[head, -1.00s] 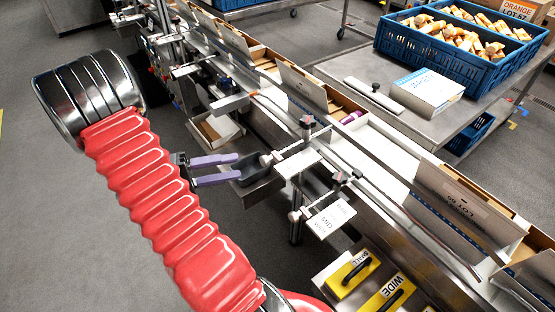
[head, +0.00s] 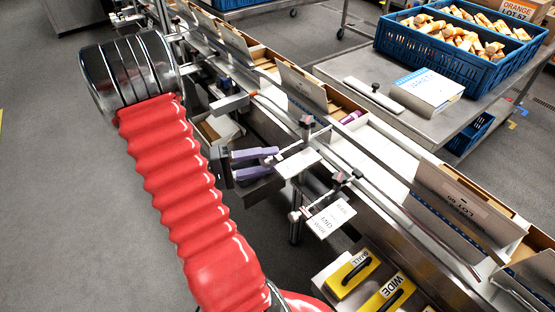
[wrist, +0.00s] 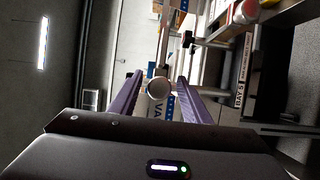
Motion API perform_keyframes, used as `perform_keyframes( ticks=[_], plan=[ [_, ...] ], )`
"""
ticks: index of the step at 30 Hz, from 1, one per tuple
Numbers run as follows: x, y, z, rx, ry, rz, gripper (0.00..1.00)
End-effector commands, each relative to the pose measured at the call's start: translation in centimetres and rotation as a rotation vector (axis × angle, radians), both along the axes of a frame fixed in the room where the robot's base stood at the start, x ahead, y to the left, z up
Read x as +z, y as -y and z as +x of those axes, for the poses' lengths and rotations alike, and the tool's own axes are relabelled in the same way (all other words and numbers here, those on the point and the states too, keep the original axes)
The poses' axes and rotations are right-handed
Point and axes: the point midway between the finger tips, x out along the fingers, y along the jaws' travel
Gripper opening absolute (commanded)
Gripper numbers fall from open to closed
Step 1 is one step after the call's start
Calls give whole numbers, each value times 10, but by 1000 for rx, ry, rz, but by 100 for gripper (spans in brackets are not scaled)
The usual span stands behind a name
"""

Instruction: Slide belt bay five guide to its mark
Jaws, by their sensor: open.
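My gripper (head: 275,159) has purple fingers and is open at the near side of the belt line. It points right at a guide clamp with a dark knob (head: 307,121) and a rod. In the wrist view, a pale round rod end or knob (wrist: 158,88) shows between the parted fingers (wrist: 160,76), with a gap on both sides. A "BAY 5" label (wrist: 240,88) is to its right in that view. A white card (head: 332,217) reading "MID", with other words too small to read, hangs by a lower clamp (head: 296,215). The guide's mark cannot be made out.
The belt line (head: 390,160) runs diagonally, with open cartons (head: 465,195) on it. Yellow blocks (head: 350,274), one labelled "WIDE" (head: 388,296), lie on a tray below. Blue crates (head: 450,60) stand on a table behind. Grey floor at left is clear.

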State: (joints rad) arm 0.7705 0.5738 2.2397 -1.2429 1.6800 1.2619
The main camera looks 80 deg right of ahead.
Motion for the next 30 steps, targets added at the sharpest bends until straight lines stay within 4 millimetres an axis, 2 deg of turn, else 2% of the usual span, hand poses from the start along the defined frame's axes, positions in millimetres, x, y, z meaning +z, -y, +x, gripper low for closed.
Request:
perform_keyframes(
  ticks=[3,7,19,30],
  plan=[
    [0,6,-14,-2,0,1,44],
    [0,11,-24,-1,0,1,44],
    [0,14,-28,2,0,1,44],
    [0,14,-28,2,0,1,18]
  ],
)
